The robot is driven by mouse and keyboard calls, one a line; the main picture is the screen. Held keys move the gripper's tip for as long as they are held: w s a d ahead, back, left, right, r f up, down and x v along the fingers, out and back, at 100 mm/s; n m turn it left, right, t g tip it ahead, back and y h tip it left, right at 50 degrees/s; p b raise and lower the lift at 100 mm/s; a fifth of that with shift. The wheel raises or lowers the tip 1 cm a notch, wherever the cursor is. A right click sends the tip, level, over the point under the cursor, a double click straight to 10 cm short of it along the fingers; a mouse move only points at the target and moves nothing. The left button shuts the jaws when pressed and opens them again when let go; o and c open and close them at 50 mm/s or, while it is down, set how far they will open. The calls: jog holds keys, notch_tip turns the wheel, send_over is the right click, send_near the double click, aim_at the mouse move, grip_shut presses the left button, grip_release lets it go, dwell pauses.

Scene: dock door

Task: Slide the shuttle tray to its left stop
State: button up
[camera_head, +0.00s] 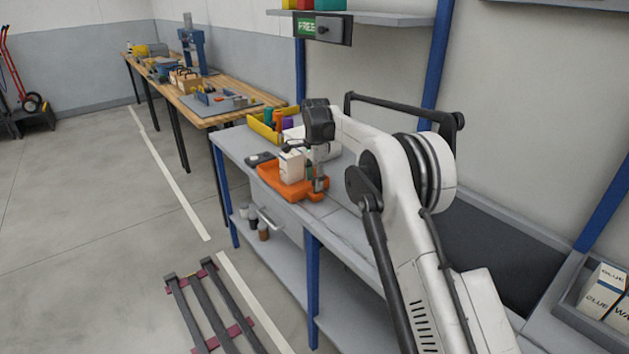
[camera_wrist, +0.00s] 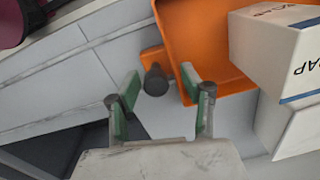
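The orange shuttle tray (camera_head: 272,178) lies on the grey bench with white cartons (camera_head: 291,166) in it. It fills the upper right of the wrist view (camera_wrist: 183,30), where a carton labelled SOAP or similar (camera_wrist: 262,45) stands on it. A dark round knob (camera_wrist: 156,80) sits on an orange tab at the tray's side. My gripper (camera_head: 319,187) is low at the tray's right end. In the wrist view, its green-padded fingers (camera_wrist: 159,78) are spread, with the knob between their tips in the picture and visible gaps on both sides. Contact is not visible.
A yellow bin (camera_head: 263,130) with coloured items stands behind the tray. A small dark device (camera_head: 260,158) lies to its left. A FREE sign (camera_head: 322,28) hangs above. A box of cartons (camera_head: 597,300) is at far right. Bare bench (camera_head: 230,147) shows at the left end.

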jog(key=shift+r, duration=0.1)
notch_tip(320, 180, up, 12)
jog(key=shift+s, duration=0.25)
jog(key=shift+d, duration=0.1)
dwell(0.4)
jog(key=s+d+r+n+t, duration=0.2)
jog(key=s+d+r+n, duration=0.1)
jog(key=s+d+r, duration=0.7)
jog(key=s+d+r+n+t, duration=0.1)
jog(key=s+d+r+n, duration=0.15)
jog(key=s, duration=0.45)
jog(key=s+d+r+n+t, duration=0.1)
jog(key=s+d+r, duration=0.2)
jog(key=s, duration=0.4)
jog(key=s+d+f+n+t, duration=0.1)
jog(key=s+d+f, duration=0.2)
jog(key=s, duration=0.6)
jog(key=s+d+f+n+t, duration=0.1)
jog(key=s+d+f+n, duration=0.1)
jog(key=s+f, duration=0.4)
jog(key=s+d+f+n, duration=0.2)
jog(key=s+f, duration=0.3)
jog(key=s, duration=0.8)
jog(key=shift+s+d+t, duration=0.4)
jog(key=shift+d, duration=0.4)
